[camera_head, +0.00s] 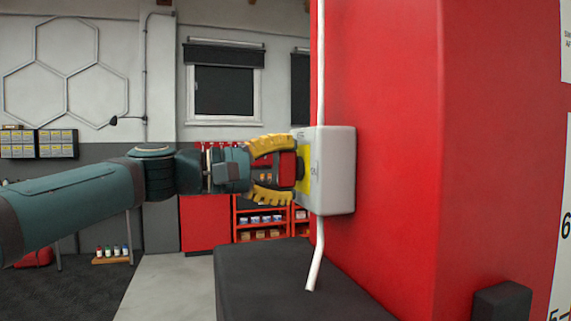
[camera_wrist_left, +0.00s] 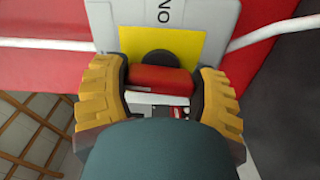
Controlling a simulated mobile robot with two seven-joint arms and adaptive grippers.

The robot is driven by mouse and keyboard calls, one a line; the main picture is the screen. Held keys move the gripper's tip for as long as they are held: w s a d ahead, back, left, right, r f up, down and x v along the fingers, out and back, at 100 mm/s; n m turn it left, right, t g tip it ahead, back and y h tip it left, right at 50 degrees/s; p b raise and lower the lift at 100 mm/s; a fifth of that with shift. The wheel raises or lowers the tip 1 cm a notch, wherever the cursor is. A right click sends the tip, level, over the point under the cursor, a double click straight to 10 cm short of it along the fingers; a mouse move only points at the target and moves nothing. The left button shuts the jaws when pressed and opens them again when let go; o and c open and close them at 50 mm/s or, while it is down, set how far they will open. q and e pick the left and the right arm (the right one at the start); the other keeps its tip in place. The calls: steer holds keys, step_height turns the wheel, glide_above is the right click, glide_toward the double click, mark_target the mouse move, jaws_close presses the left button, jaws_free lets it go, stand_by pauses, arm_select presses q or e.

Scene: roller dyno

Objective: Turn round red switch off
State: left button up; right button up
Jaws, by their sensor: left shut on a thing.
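The round red switch (camera_head: 287,169) sits on the yellow plate of a grey switch box (camera_head: 335,170), which is fixed to the side of a red column. My left gripper (camera_head: 274,170) reaches in from the left with its yellow fingers above and below the red switch, shut on it. In the left wrist view the red switch (camera_wrist_left: 160,80) lies between the two yellow fingers (camera_wrist_left: 160,95), in front of a dark round base on the yellow plate. The letters "ON" show on the box there. My right gripper is in neither view.
The red column (camera_head: 400,160) fills the right side of the head view. A white pipe (camera_head: 318,262) runs up and down behind the box. A black surface (camera_head: 290,285) lies below. Red shelves (camera_head: 262,222) stand farther back, and open floor is at the lower left.

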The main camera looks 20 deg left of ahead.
arm_select(q)
steer(key=shift+n, duration=0.6)
steer(key=o, duration=1.2)
steer(key=shift+a, duration=0.15)
steer(key=v, duration=1.2)
